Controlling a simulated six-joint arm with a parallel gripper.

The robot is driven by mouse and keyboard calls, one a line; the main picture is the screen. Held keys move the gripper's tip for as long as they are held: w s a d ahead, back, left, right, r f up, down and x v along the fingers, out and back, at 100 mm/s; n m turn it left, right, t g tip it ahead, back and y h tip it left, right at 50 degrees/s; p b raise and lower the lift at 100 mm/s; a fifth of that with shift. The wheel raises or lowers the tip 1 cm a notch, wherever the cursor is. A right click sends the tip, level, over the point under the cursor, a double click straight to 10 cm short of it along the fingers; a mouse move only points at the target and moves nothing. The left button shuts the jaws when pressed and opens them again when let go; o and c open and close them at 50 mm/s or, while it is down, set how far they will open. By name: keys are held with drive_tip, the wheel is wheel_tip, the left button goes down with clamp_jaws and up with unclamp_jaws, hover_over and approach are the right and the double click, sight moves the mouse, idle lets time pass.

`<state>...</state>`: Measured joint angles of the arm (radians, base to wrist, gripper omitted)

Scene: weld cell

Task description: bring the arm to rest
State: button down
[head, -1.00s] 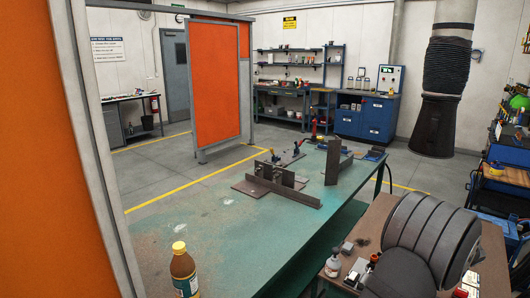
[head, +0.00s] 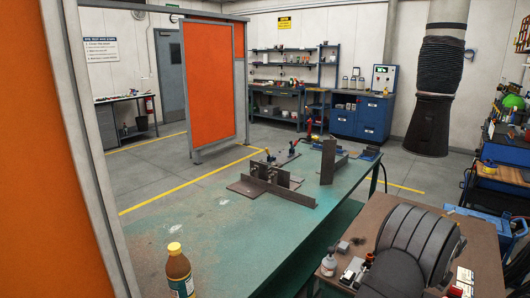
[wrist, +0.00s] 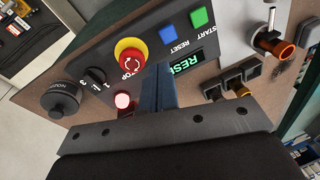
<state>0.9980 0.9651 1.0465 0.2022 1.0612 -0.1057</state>
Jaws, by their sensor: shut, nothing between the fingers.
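My gripper (wrist: 158,88) shows in the wrist view as narrow blue fingers, shut together and empty. They stand in front of a dark control panel (wrist: 105,75). The panel carries a red emergency-stop button (wrist: 131,57) on a yellow collar, a blue reset button (wrist: 167,33), a green start button (wrist: 198,17) and a small display with green letters. A red lamp (wrist: 122,101) is lit left of the fingers. Whether the fingers touch the panel cannot be told. My gripper is not visible in the head view.
A green worktable (head: 220,225) holds clamped steel plates (head: 270,190) and a brown bottle (head: 179,272). An orange screen (head: 211,80) stands behind. A brown side table (head: 484,232) with a dark ribbed object (head: 425,240) is at right. Open floor lies beyond the worktable.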

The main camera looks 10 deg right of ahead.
drive_tip(key=shift+s+d+f+n+g, duration=0.25)
drive_tip(key=shift+s+f+n+g, duration=0.15)
drive_tip(key=shift+n, duration=0.5)
drive_tip(key=a+r+h, duration=0.1)
drive_tip(key=a+r, duration=0.2)
drive_tip(key=r, duration=0.2)
drive_tip(key=a+r+t+h, duration=0.1)
drive_tip(key=a+r, duration=0.2)
drive_tip(key=r, duration=0.3)
drive_tip(key=shift+h, duration=0.4)
drive_tip(key=x, duration=0.8)
drive_tip(key=s+x, duration=0.1)
drive_tip(key=x, duration=0.4)
drive_tip(key=shift+a+f, duration=0.25)
drive_tip(key=shift+a, duration=0.1)
drive_tip(key=shift+f, duration=0.35)
